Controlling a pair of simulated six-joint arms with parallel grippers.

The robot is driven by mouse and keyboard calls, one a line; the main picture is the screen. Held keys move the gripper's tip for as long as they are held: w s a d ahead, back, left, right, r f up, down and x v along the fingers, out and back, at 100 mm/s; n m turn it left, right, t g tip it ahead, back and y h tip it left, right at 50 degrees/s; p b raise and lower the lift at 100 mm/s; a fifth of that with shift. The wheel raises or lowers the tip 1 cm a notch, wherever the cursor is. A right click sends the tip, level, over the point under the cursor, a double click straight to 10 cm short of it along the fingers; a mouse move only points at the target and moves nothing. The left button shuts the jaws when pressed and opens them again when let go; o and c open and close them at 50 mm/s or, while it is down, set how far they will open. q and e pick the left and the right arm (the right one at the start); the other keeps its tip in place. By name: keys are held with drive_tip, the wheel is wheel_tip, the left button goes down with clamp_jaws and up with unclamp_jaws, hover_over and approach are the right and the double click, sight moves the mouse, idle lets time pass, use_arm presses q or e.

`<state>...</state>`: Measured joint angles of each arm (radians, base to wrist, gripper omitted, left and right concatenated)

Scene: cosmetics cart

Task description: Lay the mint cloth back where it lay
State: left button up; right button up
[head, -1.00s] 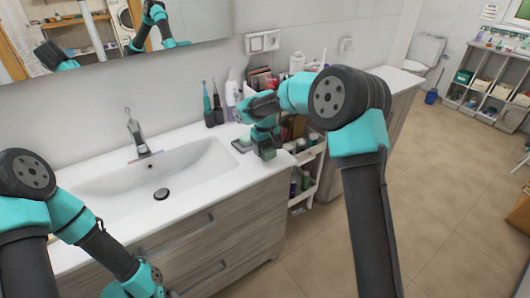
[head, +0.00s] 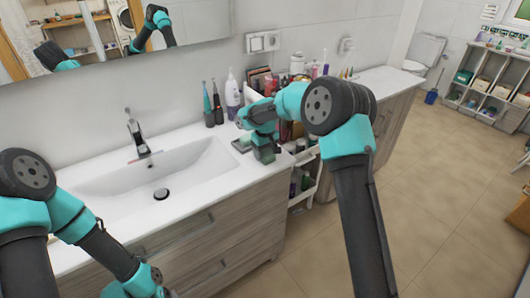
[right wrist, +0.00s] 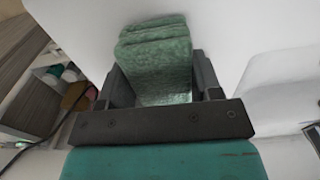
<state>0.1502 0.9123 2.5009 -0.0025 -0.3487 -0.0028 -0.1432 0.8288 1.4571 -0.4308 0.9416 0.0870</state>
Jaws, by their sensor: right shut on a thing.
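The mint cloth (right wrist: 155,55) shows in the right wrist view as a folded, layered pad with a soft texture. It sits between the two dark fingers of my right gripper (right wrist: 158,90), which is shut on it. Part of the cloth sticks out beyond the fingers over a white surface. In the head view my right gripper (head: 264,154) is at the right end of the sink counter, and I cannot tell whether the cloth touches the counter. My left gripper (head: 167,293) is at the bottom edge of the head view, mostly cut off, so its jaws are unclear.
The white counter (head: 225,180) has a sink basin and a faucet (head: 137,133). A white cart (head: 302,190) with cosmetics stands right of the counter.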

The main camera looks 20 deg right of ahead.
sight(265, 151)
drive_tip(key=o, duration=0.4)
drive_tip(key=shift+f, duration=0.15)
drive_tip(key=shift+c, duration=0.2)
drive_tip(key=o, duration=0.5)
drive_tip(key=shift+c, duration=0.2)
wheel_tip(265, 151, up, 12)
drive_tip(key=shift+r, duration=0.2)
